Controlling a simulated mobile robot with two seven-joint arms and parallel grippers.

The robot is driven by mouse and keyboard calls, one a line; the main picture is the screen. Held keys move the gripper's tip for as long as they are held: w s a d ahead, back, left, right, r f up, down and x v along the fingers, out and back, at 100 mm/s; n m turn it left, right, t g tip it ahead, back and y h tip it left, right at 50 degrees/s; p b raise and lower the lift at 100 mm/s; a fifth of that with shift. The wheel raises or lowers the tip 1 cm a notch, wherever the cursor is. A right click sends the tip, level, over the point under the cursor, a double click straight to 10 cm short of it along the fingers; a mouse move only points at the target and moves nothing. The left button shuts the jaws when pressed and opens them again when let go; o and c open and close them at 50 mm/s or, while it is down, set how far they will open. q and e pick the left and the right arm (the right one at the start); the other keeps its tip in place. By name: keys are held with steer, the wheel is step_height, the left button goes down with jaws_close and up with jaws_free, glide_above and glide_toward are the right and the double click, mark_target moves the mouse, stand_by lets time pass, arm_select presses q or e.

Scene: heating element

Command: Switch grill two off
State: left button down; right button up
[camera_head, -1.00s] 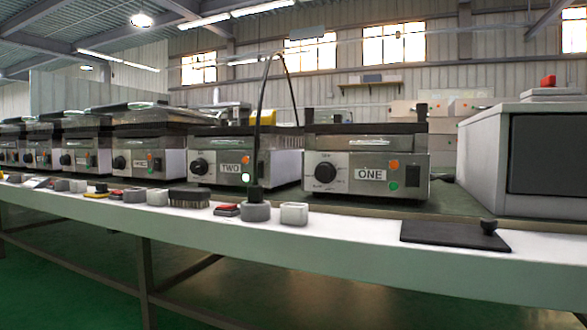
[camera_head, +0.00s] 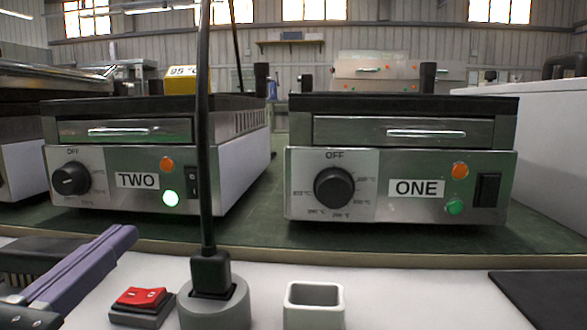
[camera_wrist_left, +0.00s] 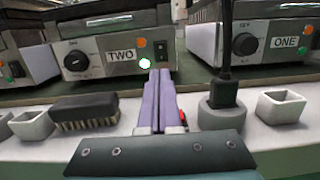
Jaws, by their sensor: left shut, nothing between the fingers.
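Grill two (camera_head: 120,180) stands on the green bench top at left centre, with a "TWO" label, a black knob (camera_head: 71,179), an orange lamp and a brightly lit green lamp (camera_head: 170,198). Its small dark switch (camera_head: 193,181) is partly hidden by a black cable. A red rocker switch (camera_head: 142,298) in a grey housing sits on the white front ledge below. My left gripper (camera_head: 130,236) has purple fingers, shut and empty, above the ledge in front of grill two. In the left wrist view its fingertips (camera_wrist_left: 159,72) point at grill two's panel, just below the lamps; contact cannot be told. My right gripper is not in view.
A grey round socket (camera_head: 214,305) holds a plug with a tall black cable (camera_head: 204,130). A square white cup (camera_head: 314,305) stands beside it. Grill one (camera_head: 400,185) is at right, its green lamp dim. A black brush (camera_wrist_left: 84,112) lies on the ledge.

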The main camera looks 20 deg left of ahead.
mark_target(192, 177)
arm_select(q)
steer(key=shift+s+d+f, duration=0.1)
steer(key=shift+s+d, duration=0.15)
steer(key=shift+d, duration=0.05)
steer(key=shift+w+a, duration=0.2)
steer(key=shift+w, duration=0.25)
steer(key=b+x, duration=0.2)
steer(key=x, duration=1.1)
steer(key=shift+a, duration=0.1)
steer(key=shift+w, duration=0.1)
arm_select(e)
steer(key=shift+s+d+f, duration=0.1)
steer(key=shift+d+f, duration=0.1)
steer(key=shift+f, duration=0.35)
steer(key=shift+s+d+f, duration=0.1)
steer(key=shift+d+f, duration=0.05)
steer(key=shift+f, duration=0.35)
arm_select(q)
steer(key=shift+w+a+r+p, duration=0.15)
steer(key=shift+r+p, duration=0.1)
steer(key=shift+p, duration=0.2)
steer(key=shift+f, duration=0.2)
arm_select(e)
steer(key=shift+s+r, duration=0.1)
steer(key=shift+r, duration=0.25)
